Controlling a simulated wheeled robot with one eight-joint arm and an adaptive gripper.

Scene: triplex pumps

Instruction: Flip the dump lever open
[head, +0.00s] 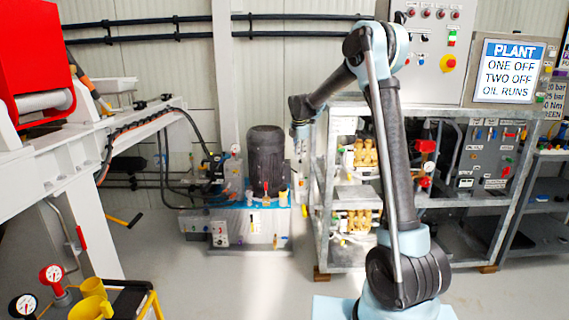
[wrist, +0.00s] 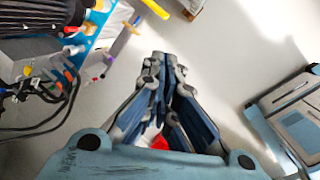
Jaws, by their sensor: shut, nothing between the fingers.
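My gripper (wrist: 164,62) is shut and empty in the wrist view, its fingers pressed together at the tips. In the head view my gripper (head: 301,150) hangs down at the end of my arm, between the dark motor and the metal rack. The frames do not clearly show which handle is the dump lever. A yellow-tipped lever (head: 283,193) stands on the pump unit below and left of my gripper. A yellow handle (wrist: 154,8) shows at the top of the wrist view, beyond the fingertips and apart from them.
The pump unit (head: 232,228) with its dark motor (head: 267,160) stands on the floor. A metal rack (head: 322,225) with brass pumps (head: 365,153) is to the right. A white frame (head: 70,165) is at left. The floor (head: 180,275) in front is clear.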

